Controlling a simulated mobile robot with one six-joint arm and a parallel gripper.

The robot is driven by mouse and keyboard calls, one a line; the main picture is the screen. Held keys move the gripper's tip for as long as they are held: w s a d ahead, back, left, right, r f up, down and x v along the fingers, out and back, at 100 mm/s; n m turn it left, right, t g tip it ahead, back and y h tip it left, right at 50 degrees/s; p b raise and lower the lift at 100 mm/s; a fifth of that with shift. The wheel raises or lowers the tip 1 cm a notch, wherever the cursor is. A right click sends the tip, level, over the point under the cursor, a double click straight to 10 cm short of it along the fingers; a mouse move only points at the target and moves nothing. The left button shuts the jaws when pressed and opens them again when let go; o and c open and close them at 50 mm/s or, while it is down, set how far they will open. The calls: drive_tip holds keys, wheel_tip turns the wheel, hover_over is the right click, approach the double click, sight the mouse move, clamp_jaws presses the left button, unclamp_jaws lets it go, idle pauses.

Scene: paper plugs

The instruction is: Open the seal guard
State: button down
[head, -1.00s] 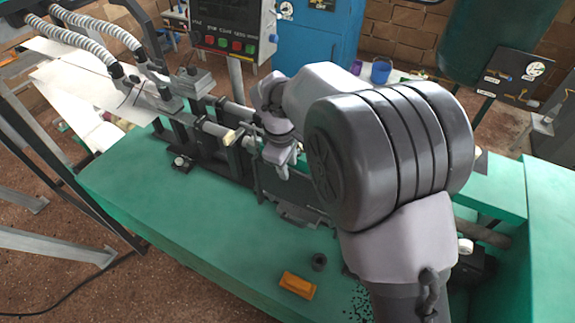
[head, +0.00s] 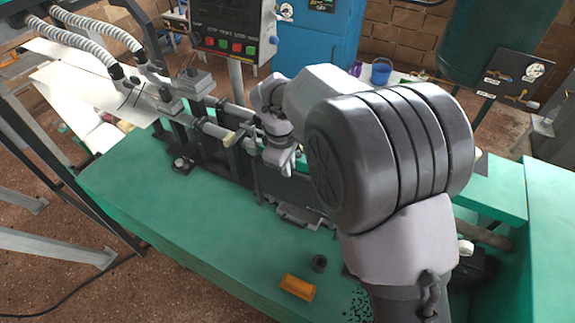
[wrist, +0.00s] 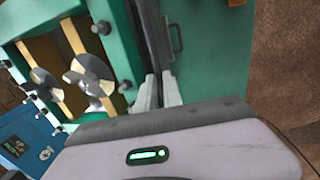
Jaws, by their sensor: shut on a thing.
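The seal guard appears to be the dark panel (head: 275,182) along the green machine in the head view, partly hidden by my arm. My gripper (head: 287,166) is at its upper edge, with the fingertips small and partly hidden. In the wrist view, the two pale fingers of my gripper (wrist: 158,92) are close together around a narrow grey upright part, which seems to be the guard's edge (wrist: 151,38). The exact grip point is hidden between the fingers.
The green bench (head: 190,225) is mostly clear at the front. A control box (head: 233,30) stands behind. Rods and clamps (head: 215,125) stand to the left. A dark handle (wrist: 174,36) shows in the wrist view.

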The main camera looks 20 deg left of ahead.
idle(0.8)
wheel_tip(320, 180, down, 7)
drive_tip(key=b, duration=0.3)
drive_tip(key=shift+s+d+f, duration=0.1)
drive_tip(key=c, duration=1.5)
unclamp_jaws()
drive_tip(key=shift+f, duration=0.1)
wheel_tip(320, 180, up, 17)
drive_tip(key=p, duration=0.5)
hover_over(288, 183)
drive_tip(key=s, duration=0.5)
drive_tip(key=shift+d, duration=0.25)
